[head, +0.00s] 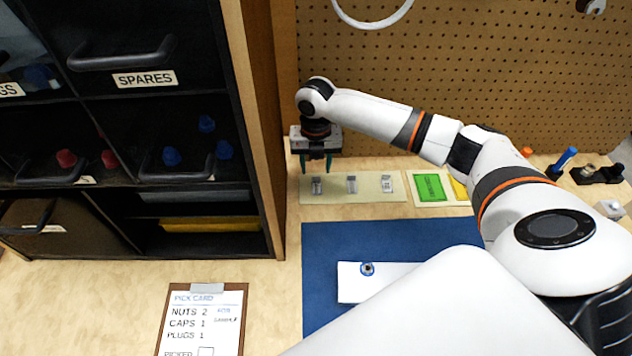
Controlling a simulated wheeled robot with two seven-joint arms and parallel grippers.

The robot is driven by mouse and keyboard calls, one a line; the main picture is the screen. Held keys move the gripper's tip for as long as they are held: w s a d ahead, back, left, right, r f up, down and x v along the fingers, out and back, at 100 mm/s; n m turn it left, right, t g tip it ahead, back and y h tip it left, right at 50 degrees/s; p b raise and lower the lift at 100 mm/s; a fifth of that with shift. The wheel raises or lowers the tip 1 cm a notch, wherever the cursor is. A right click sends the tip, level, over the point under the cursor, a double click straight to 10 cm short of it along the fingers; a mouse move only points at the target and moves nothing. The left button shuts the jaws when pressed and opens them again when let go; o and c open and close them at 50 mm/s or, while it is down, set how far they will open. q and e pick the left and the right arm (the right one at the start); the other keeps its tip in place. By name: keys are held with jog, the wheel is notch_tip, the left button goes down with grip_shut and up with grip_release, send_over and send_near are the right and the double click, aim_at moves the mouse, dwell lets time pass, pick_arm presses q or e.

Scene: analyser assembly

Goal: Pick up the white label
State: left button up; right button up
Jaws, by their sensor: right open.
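My right gripper (316,166) points down with its teal fingers apart and empty. It is over the left end of a pale strip (334,196) that bears three small grey-white pieces, close above the leftmost piece (317,187). A pale card (413,187) to the right of the strip bears a green label (430,187) and a yellow label (459,189), the latter partly behind my right arm. I cannot make out a white label for certain; part of the card may be hidden by the arm. My left gripper is not in view.
A blue mat (325,240) holds a white part (350,288) with a round blue-ringed piece, partly covered by my arm. A dark shelf unit with a wooden side (255,110) stands close left of the gripper. A pegboard (400,50) rises behind. A pick card (200,318) lies front left.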

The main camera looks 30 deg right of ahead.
aim_at(316, 176)
notch_tip(316, 176, down, 4)
jog(key=shift+w+d+f, duration=0.1)
jog(key=shift+w+d, duration=0.05)
jog(key=shift+c, duration=0.5)
grip_shut()
